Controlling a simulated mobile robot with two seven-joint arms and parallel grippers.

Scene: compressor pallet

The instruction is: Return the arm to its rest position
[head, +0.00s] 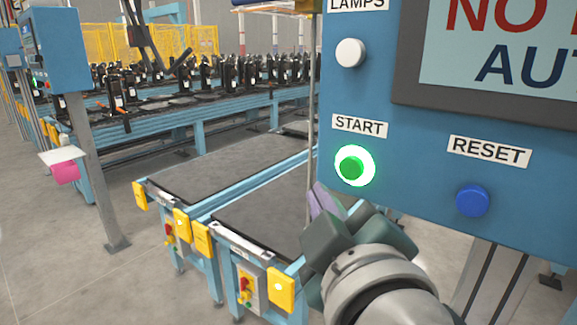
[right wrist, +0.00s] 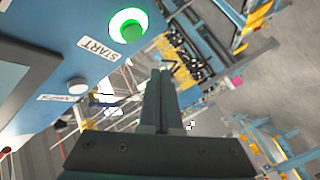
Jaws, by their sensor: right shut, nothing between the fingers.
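My right gripper (head: 322,200) is in front of the blue control panel (head: 420,210), just below and left of the green START button (head: 349,167). The button has a bright lit ring around it. In the right wrist view, my right gripper (right wrist: 160,75) has its fingers together with nothing between them. The START button (right wrist: 131,32) shows there at the upper left, apart from the fingertips. My left gripper is not in view.
The panel also carries a white button (head: 350,52), a blue RESET button (head: 473,200) and a screen (head: 500,60). Low conveyor tables (head: 220,165) with yellow boxes stand at the left. A second blue panel (head: 55,50) on a post stands further left. Bare floor shows at lower left.

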